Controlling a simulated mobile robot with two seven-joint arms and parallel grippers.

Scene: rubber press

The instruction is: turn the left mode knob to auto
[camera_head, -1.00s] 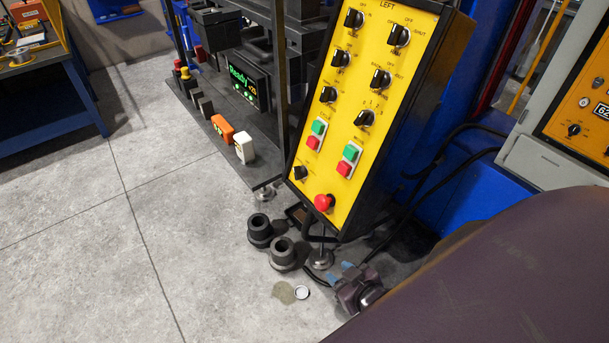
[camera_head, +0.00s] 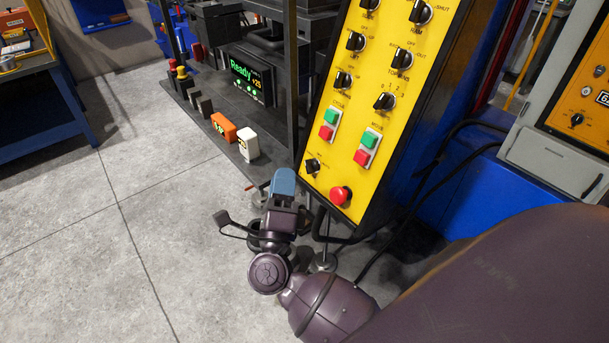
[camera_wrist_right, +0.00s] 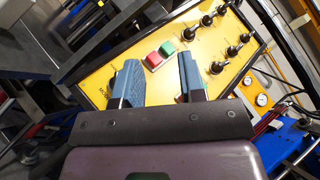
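The yellow control panel (camera_head: 335,178) slopes in front of me. A black rotary knob (camera_head: 312,165) sits at its lower left, beside the red mushroom button (camera_head: 341,195). It looks like the mode knob, but its lettering is too small to read. My right gripper (camera_head: 284,182) is just below and left of this knob, apart from it in the head view. In the right wrist view, my right gripper (camera_wrist_right: 159,80) is open, with two blue fingers spread in front of the panel. My left gripper is not in view.
Red and green push buttons (camera_head: 330,124) and several other black knobs (camera_head: 384,101) fill the panel above. A press with a "Ready" display (camera_head: 250,80) stands to the left. Cables (camera_head: 425,180) hang at the right. The grey floor (camera_head: 150,210) at left is clear.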

